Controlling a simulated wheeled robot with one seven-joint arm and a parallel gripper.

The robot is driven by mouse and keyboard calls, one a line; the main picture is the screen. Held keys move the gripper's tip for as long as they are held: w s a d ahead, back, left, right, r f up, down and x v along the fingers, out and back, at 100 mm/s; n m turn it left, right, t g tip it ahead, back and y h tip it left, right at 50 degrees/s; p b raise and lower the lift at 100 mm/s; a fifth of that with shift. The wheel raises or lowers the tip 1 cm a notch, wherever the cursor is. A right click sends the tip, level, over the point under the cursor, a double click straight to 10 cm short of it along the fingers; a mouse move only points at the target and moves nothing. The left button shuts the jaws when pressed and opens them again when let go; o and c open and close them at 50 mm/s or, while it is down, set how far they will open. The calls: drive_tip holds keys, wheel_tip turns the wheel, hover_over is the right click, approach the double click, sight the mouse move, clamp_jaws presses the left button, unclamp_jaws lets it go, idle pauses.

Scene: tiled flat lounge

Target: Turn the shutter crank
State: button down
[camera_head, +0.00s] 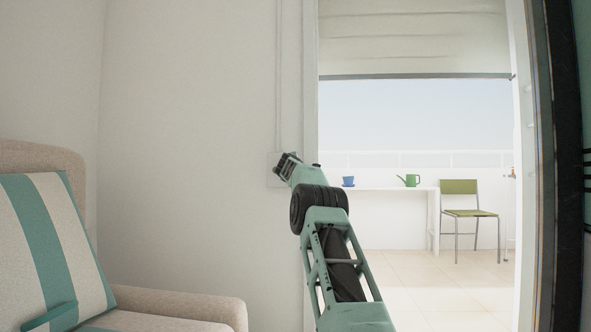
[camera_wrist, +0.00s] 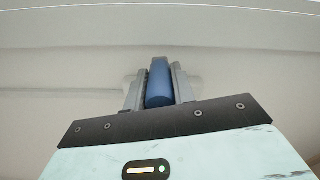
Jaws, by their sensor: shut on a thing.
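My gripper (camera_head: 287,160) is at the wall box (camera_head: 272,181) left of the balcony opening. In the wrist view my gripper (camera_wrist: 159,88) is shut on the blue handle of the shutter crank (camera_wrist: 159,84), one finger on each side of it. The crank's arm and hub are mostly hidden behind the gripper. The pale shutter (camera_head: 415,42) covers the top part of the opening. Its dark bottom edge sits above the clear view outside.
A beige armchair (camera_head: 175,303) with a striped cushion (camera_head: 45,245) stands at lower left. Through the opening are a white table (camera_head: 400,190), a green watering can (camera_head: 411,180), a blue pot (camera_head: 348,181) and a green chair (camera_head: 460,212). A dark frame (camera_head: 553,170) stands at right.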

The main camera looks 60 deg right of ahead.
drive_tip(key=w+a+f+m+b, duration=0.2)
drive_tip(key=w+f+m+b, duration=0.3)
drive_tip(key=w+f+m, duration=0.2)
drive_tip(key=shift+a+f+m, duration=0.4)
drive_tip(key=shift+f+m, duration=0.8)
drive_tip(key=shift+f, duration=0.2)
idle(0.3)
drive_tip(key=c, duration=1.2)
unclamp_jaws()
drive_tip(key=shift+o, duration=0.2)
drive_tip(key=shift+r, duration=0.15)
